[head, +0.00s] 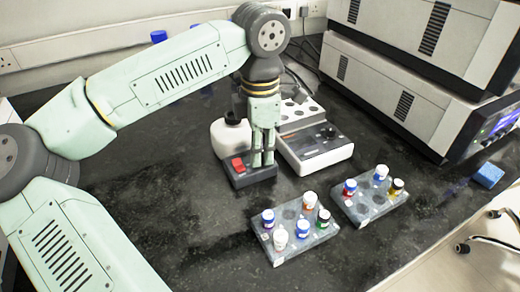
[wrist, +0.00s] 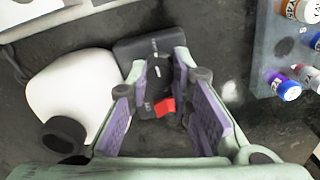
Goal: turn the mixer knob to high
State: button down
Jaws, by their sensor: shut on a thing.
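The mixer base, a low dark grey box (head: 250,178) with a red switch (head: 238,165), sits on the black bench; it also shows in the wrist view (wrist: 130,50). My gripper (head: 263,160) points straight down onto the right part of its top. In the wrist view, my gripper (wrist: 158,72) has its fingers on both sides of the dark knob (wrist: 158,76), shut on it. The red switch (wrist: 165,107) is close beside the knob. Small pale marks show on the box. The knob's pointer and setting are too small to read, and the fingers hide it in the head view.
A white bottle with a black cap (head: 230,138) stands close behind the box. A white instrument with a dial (head: 318,148) is close on the right. Two vial racks (head: 292,242) (head: 372,207) stand in front. The bench at front left is clear.

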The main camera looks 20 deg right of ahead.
jog(key=shift+m, duration=0.3)
jog(key=c, duration=1.7)
grip_release()
notch_tip(320, 180, up, 12)
jog(key=shift+s, duration=0.15)
